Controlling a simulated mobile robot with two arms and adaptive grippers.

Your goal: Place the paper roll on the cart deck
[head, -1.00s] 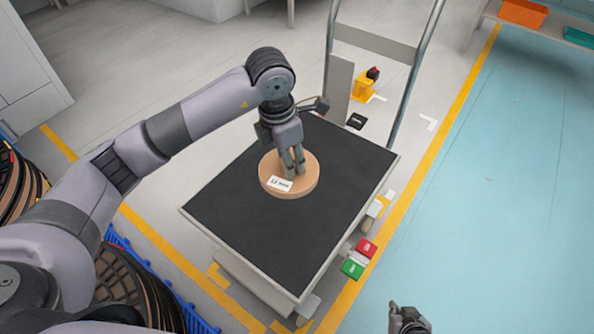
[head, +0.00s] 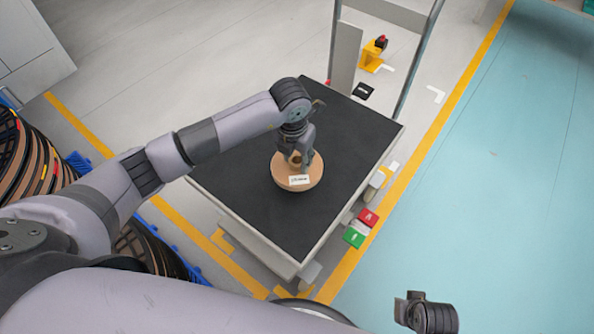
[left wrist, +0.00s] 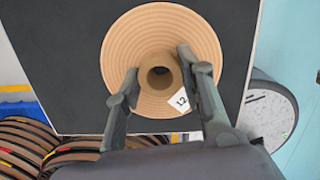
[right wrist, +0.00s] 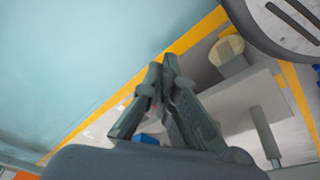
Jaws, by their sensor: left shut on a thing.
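The paper roll (head: 284,179) is a flat tan disc with a white label and a hollow core. My left gripper (head: 300,158) is shut on its core, with one finger on each side in the left wrist view (left wrist: 158,70). The roll (left wrist: 125,50) is over the black cart deck (head: 350,125), near its middle. I cannot tell whether its underside touches the deck. My right gripper (head: 405,308) is empty at the lower right, away from the cart; its fingertips meet in the right wrist view (right wrist: 163,72).
The cart's upright handle frame (head: 385,14) rises at the far end. Red (head: 369,217) and green (head: 354,237) blocks are beside the cart. Large dark reels (head: 40,165) stand at left. Bare deck surrounds the roll, and the blue floor (head: 500,170) at right is clear.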

